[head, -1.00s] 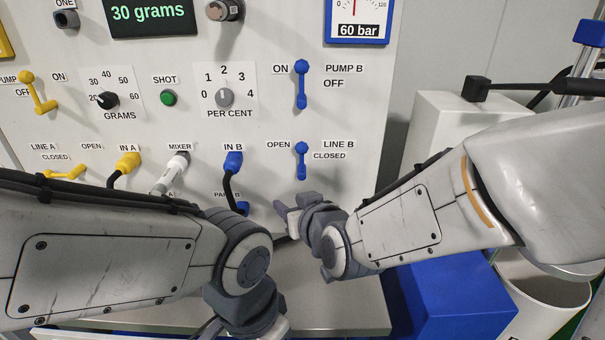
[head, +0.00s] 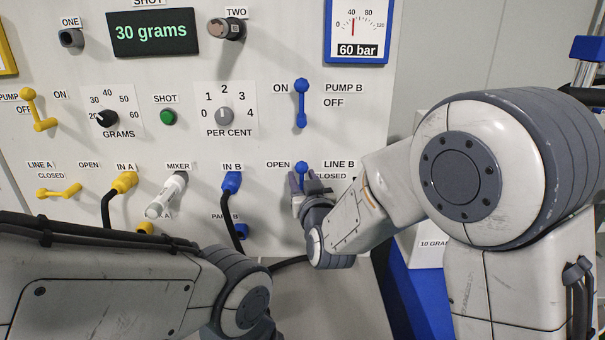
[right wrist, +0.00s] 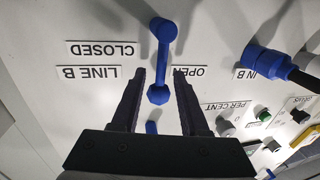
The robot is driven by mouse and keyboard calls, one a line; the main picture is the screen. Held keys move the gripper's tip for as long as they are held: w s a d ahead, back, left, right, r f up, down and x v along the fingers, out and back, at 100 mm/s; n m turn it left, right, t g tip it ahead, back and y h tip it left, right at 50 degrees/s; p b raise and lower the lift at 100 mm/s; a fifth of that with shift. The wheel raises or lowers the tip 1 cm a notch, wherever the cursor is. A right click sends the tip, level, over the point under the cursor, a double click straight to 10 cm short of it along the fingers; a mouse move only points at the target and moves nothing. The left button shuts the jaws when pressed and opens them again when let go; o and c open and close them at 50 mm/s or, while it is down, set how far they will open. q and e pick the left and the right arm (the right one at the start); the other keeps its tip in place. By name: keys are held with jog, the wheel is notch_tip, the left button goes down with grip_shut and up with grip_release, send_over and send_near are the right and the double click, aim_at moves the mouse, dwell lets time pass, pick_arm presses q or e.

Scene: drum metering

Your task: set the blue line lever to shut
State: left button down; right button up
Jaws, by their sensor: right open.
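The blue line B lever (head: 301,168) is on the panel between the OPEN label on its left and the LINE B and CLOSED labels on its right. It stands upright, in line with the panel's vertical. My right gripper (head: 302,178) is at its lower part, partly hiding it. In the right wrist view, which is upside down, the lever (right wrist: 162,55) runs down between the two fingers of my open right gripper (right wrist: 159,74). A gap shows on each side, and the gripper does not clasp it. My left gripper is out of view; only its arm shows.
The blue pump B lever (head: 301,104) is just above. The blue IN B plug (head: 231,183) with its black cable is to the left, beside the mixer nozzle (head: 166,195). The yellow line A lever (head: 60,191) is far left. A blue box (head: 420,300) is below right.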

jog(key=shift+w+a, duration=0.1)
jog(key=shift+w, duration=0.55)
grip_shut()
